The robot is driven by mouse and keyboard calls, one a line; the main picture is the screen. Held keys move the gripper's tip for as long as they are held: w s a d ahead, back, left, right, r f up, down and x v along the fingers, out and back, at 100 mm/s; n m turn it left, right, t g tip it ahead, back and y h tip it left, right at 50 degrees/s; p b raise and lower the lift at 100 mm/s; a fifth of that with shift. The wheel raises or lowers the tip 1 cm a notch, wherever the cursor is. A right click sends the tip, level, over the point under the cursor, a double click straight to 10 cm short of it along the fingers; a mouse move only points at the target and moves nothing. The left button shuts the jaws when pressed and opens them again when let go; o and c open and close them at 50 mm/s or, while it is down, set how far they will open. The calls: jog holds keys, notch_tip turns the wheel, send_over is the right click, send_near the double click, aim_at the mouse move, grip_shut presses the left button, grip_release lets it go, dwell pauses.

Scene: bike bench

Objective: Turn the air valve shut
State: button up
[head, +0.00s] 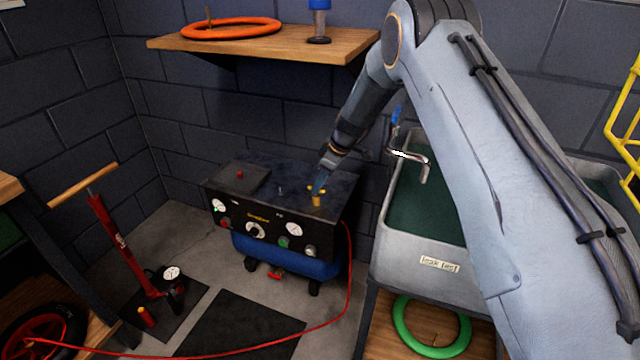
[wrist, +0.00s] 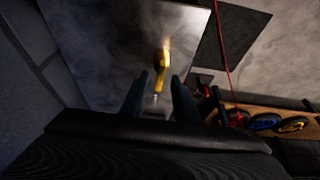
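The air valve has a yellow lever (head: 316,199) and stands on the top right of the dark compressor (head: 265,205). In the wrist view the yellow lever (wrist: 162,68) points away, just ahead of and between my fingertips, with a small metal stem below it. My gripper (head: 320,186) reaches down from the upper right and is right at the valve, partly covering it in the head view. In the wrist view my gripper (wrist: 159,80) has its two dark fingers apart, with a gap between them. I cannot tell whether a finger touches the lever.
A grey sink (head: 405,245) with a tap (head: 410,155) stands close on the right. A wooden shelf (head: 270,45) holds an orange ring above. A red hose (head: 350,275) runs from the compressor to the floor. A red pump (head: 125,240) stands at left.

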jog(key=shift+a+f, duration=0.1)
jog(key=shift+f, duration=0.15)
grip_shut()
